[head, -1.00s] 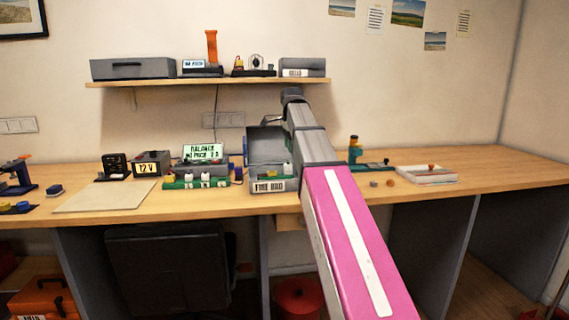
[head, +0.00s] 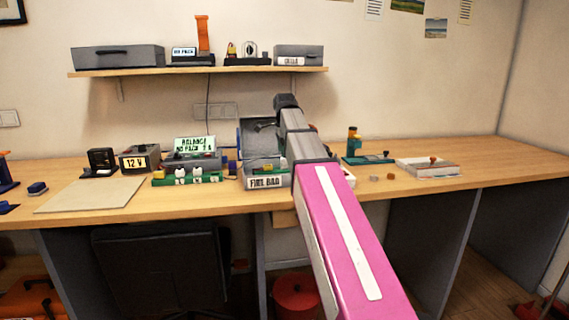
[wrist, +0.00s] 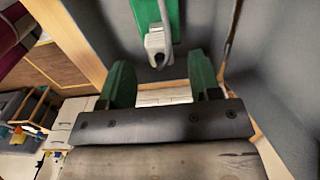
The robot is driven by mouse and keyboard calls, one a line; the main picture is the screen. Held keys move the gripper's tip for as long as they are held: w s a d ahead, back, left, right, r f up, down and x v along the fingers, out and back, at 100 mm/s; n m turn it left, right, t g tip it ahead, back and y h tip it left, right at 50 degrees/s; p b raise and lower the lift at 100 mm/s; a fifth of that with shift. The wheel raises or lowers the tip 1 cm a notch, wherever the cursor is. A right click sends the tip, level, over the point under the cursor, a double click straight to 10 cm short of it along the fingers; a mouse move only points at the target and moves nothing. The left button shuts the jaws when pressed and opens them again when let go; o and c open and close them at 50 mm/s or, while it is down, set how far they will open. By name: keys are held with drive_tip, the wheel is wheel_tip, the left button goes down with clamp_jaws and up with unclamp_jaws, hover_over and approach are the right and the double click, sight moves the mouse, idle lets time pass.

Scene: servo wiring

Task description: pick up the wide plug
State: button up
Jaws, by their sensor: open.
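A pale grey-white plug (wrist: 157,42) hangs at the end of a green strip (wrist: 155,12) in the wrist view, between grey walls. I cannot tell whether it is the wide plug. My gripper (wrist: 162,78) is open, its two green fingers apart and empty, just below the plug in the picture. In the head view a green board (head: 160,181) carries several white plugs (head: 198,174) at the bench's front. My gripper's fingers are hidden there, behind the arm and near the grey box labelled FIRE BAG (head: 264,183).
The FIRE BAG box has an upright lid (head: 252,130) at the back. The 12 V box (head: 140,160) and a display (head: 195,145) stand left of it. The beige mat (head: 90,194) is clear.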

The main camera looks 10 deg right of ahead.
sight(283, 161)
drive_tip(key=f, duration=0.4)
drive_tip(key=shift+a+f, duration=0.2)
drive_tip(key=shift+f, duration=0.05)
drive_tip(key=c, duration=1)
drive_tip(key=shift+r, duration=0.5)
wheel_tip(283, 161, up, 4)
drive_tip(key=shift+f, duration=0.2)
drive_tip(key=s+a+r, duration=0.2)
drive_tip(key=a, duration=0.1)
drive_tip(key=s+a+r, duration=0.2)
drive_tip(key=a, duration=0.1)
drive_tip(key=s+a+r, duration=0.2)
drive_tip(key=s+a, duration=0.1)
drive_tip(key=shift+a+r, duration=0.2)
drive_tip(key=shift+r, duration=0.05)
